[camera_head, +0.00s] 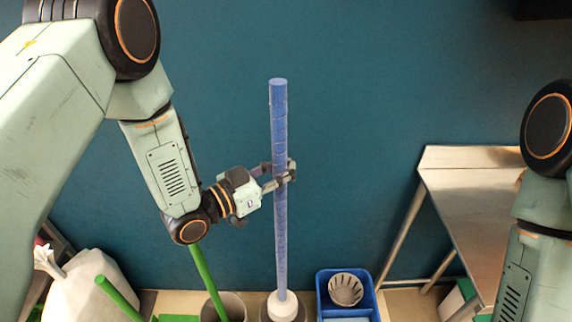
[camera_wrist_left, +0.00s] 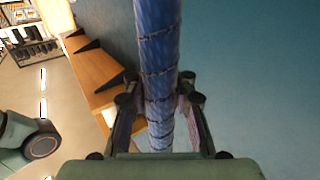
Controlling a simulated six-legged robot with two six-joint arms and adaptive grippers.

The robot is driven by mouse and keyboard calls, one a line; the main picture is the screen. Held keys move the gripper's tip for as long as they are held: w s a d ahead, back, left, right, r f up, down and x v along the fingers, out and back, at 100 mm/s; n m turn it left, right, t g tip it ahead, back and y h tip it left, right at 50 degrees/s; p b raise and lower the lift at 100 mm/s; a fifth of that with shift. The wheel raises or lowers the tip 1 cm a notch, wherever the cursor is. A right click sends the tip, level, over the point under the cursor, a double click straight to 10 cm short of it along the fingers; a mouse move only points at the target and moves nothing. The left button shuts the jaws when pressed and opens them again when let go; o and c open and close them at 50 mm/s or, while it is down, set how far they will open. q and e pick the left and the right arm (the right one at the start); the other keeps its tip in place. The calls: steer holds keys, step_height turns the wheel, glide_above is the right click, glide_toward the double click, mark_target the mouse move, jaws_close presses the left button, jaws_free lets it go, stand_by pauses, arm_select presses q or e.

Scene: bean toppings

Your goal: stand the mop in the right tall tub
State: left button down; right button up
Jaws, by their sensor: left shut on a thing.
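The mop has a long blue handle (camera_head: 279,120) that stands close to upright, with a white collar (camera_head: 283,306) at its lower end. My left gripper (camera_head: 284,175) is shut on the upper part of the handle. In the left wrist view the handle (camera_wrist_left: 158,50) runs between the fingers (camera_wrist_left: 160,105). The collar shows at the mouth of a dark tub (camera_head: 264,312) at the bottom edge; the mop head below is hidden, and I cannot tell how deep it sits. My right gripper is out of view.
A grey tub (camera_head: 236,301) with a green pole (camera_head: 207,281) stands just left. A blue bin (camera_head: 323,293) holding a ribbed grey cup (camera_head: 346,289) is on the right. A white bag (camera_head: 88,290) is at the lower left, a metal table (camera_head: 470,200) at the right.

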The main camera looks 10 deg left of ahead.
mark_target(285, 193)
arm_select(q)
steer(key=shift+w+f+b, duration=0.15)
steer(key=shift+f+b, duration=2)
steer(key=shift+f, duration=0.8)
steer(key=shift+f+b, duration=0.65)
steer(key=shift+f, duration=0.2)
steer(key=shift+f+b, duration=5.35)
steer(key=shift+f, duration=1.5)
steer(key=c, duration=1)
jaws_free()
